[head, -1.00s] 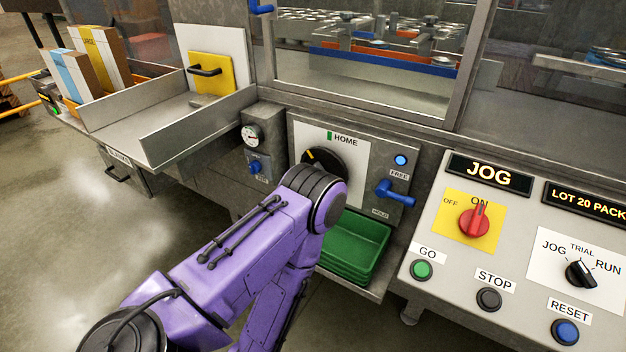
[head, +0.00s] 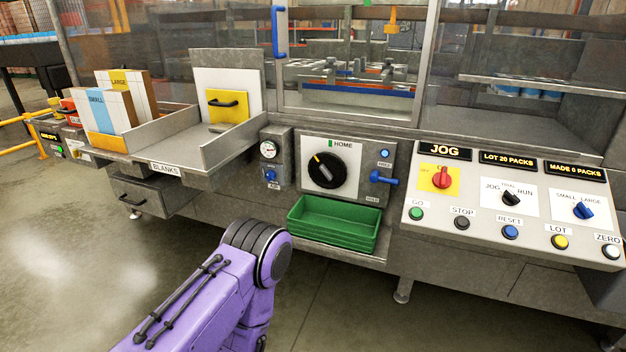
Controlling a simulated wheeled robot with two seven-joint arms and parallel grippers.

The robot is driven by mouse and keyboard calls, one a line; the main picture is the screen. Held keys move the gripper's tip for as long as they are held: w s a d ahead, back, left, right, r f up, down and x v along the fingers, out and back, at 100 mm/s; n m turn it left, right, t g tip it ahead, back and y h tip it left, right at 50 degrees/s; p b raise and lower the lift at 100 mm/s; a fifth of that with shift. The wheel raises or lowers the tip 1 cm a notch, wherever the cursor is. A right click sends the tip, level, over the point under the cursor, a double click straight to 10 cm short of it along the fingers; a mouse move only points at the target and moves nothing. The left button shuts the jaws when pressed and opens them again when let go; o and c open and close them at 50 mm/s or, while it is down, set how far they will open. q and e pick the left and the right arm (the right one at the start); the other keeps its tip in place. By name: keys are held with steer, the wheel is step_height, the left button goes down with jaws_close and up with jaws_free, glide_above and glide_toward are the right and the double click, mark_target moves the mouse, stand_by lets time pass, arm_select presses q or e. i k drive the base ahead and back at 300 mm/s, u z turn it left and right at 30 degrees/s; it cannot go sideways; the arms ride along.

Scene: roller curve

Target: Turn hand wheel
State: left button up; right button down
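The hand wheel (head: 325,171) is a round black knob with a yellow pointer mark, on a white plate labelled HOME. Its pointer is turned to the upper left, away from the green mark (head: 331,143) at the top of the plate. A blue lever (head: 384,180) sits right of it, between labels, with a lit blue lamp (head: 385,153) above. My purple arm shows at the bottom, its dark joint below and left of the wheel and apart from it. Neither gripper shows.
Green trays (head: 333,224) are stacked under the wheel. The control panel (head: 428,235) with JOG display, red switch (head: 441,178) and several buttons stands to the right. A blanks tray (head: 188,148) with boxes is on the left. The floor in front is open.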

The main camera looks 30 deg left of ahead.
mark_target(327, 170)
steer(key=u, duration=0.75)
steer(key=i, duration=1.35)
steer(key=z, duration=0.45)
